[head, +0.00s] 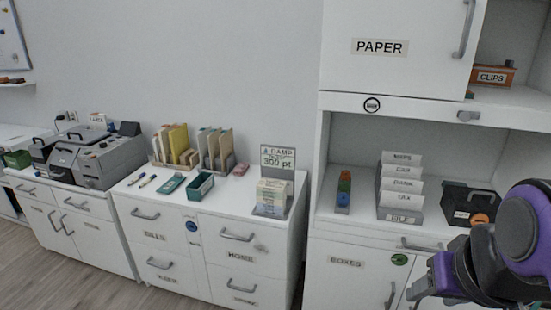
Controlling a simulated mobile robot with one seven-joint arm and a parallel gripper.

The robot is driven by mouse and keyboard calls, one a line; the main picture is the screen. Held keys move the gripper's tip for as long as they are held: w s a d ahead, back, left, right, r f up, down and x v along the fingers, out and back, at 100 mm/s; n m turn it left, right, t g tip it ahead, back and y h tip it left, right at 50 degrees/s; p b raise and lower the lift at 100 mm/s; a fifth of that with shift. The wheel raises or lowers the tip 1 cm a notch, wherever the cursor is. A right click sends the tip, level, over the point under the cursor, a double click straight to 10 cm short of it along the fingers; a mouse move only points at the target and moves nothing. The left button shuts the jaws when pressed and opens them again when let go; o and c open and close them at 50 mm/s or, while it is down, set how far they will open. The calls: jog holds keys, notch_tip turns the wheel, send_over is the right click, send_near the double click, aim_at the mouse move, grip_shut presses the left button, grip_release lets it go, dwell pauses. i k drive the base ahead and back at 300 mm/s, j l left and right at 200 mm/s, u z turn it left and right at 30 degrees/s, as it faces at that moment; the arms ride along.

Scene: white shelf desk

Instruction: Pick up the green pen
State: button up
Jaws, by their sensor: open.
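Two small pens lie on the white cabinet top in the head view, near its left end. The right one of them (148,181) looks yellow-green, and the left one (136,179) looks darker. They are too small to tell surely which is the green pen. My gripper (422,284) is at the lower right, in front of the shelf unit and far to the right of the pens. It is open and holds nothing that I can see. Part of it is hidden by my own purple arm.
A teal flat case (172,184) and a green open box (200,187) lie right of the pens. File holders (174,146) stand behind. A card stand (270,204) is at the cabinet's right end. A grey machine (108,159) stands left. The floor (60,284) in front looks clear.

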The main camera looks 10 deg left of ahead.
aim_at(146, 183)
jog(key=i+j+u, duration=0.15)
jog(key=j, duration=0.4)
jog(key=i+j+u, duration=0.15)
jog(key=j, duration=0.4)
jog(key=i+j+u, duration=0.15)
jog(key=i+j, duration=0.15)
jog(key=j, duration=0.25)
jog(key=i+j+u, duration=0.15)
jog(key=j, duration=0.3)
jog(key=i+j+u, duration=0.15)
jog(key=i+j, duration=0.25)
jog(key=i+j+u, duration=0.15)
jog(key=i+j, duration=0.15)
jog(key=j, duration=0.2)
